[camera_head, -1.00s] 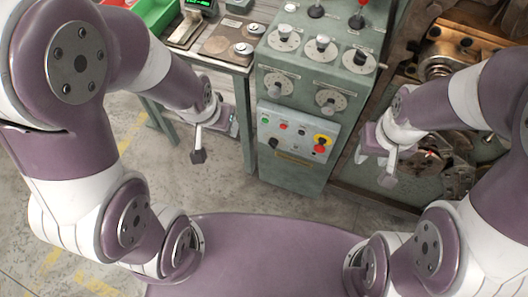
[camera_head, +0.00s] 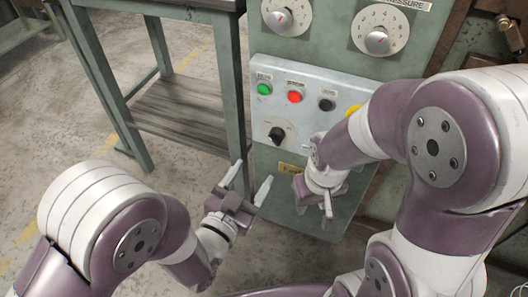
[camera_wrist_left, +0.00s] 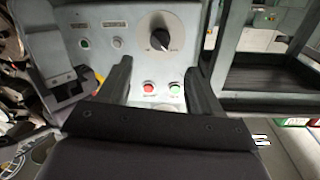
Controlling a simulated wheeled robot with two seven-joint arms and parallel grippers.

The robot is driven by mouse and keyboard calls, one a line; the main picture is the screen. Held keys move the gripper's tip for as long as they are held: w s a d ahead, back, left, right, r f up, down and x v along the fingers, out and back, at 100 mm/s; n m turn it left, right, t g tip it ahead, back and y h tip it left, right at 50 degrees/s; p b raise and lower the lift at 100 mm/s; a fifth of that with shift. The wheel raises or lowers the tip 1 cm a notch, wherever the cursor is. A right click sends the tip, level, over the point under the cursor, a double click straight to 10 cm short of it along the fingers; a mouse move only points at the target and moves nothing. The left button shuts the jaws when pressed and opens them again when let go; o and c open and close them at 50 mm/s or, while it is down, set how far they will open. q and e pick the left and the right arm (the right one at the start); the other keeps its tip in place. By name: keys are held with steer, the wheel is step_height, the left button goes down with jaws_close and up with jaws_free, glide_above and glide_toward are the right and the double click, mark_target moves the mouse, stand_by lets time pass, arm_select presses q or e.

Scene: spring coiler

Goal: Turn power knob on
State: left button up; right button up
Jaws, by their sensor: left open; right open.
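The black rotary knob (camera_head: 277,134) sits on the lower left of the pale control panel (camera_head: 300,122). It also shows in the left wrist view (camera_wrist_left: 158,42), upper middle, on a light round plate. My left gripper (camera_head: 248,181) is open and empty, below and left of the knob in the head view. In the left wrist view its two dark fingers (camera_wrist_left: 158,68) stand apart with the knob beyond the gap, not touching it. My right gripper (camera_head: 314,205) is open and empty in front of the cabinet, right of the left gripper. The small label text is unreadable.
Green (camera_head: 263,89), red (camera_head: 294,97) and black (camera_head: 327,104) buttons line the panel above the knob. A yellow part (camera_head: 353,109) is mostly hidden by my right arm. Dials (camera_head: 377,40) sit above. A green-legged table (camera_head: 185,108) stands left; the floor before it is clear.

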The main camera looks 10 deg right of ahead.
mark_target(273, 142)
arm_select(q)
steer(key=b+x, duration=0.1)
steer(key=x, duration=1)
steer(key=shift+b, duration=0.35)
steer(key=c, duration=1)
